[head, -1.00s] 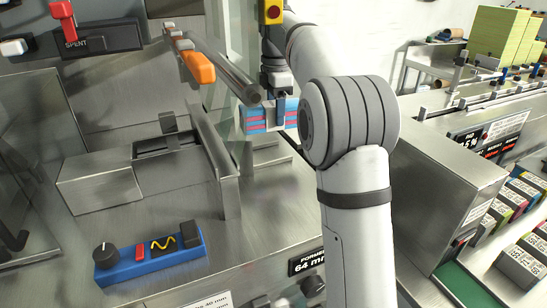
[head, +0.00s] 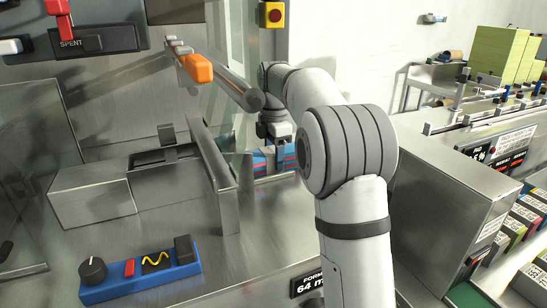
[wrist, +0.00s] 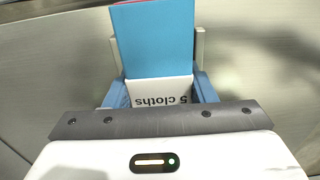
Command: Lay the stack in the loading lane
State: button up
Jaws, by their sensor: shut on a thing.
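The stack (head: 260,161) is a folded bundle of blue and pink cloths. In the wrist view the stack (wrist: 155,45) has a blue top face and a white band (wrist: 160,91) reading "5 cloths". My gripper (head: 279,156) is shut on the stack, with a blue finger on each side of it in the wrist view (wrist: 160,88). It holds the stack low, just right of a long steel wall (head: 212,160) on the machine bed. I cannot tell whether the stack touches the surface below or which steel channel is the loading lane.
A round steel bar (head: 235,87) and an orange block (head: 197,68) are above and left of my gripper. A blue control box (head: 140,276) with a knob sits at front left. A conveyor machine (head: 470,185) stands at right. Bare steel bed lies in front.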

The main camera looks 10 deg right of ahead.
jog(key=shift+r, duration=0.1)
jog(key=o, duration=1.1)
jog(key=shift+c, duration=0.2)
notch_tip(320, 180, up, 8)
jog(key=p, duration=0.2)
jog(key=shift+f, duration=0.25)
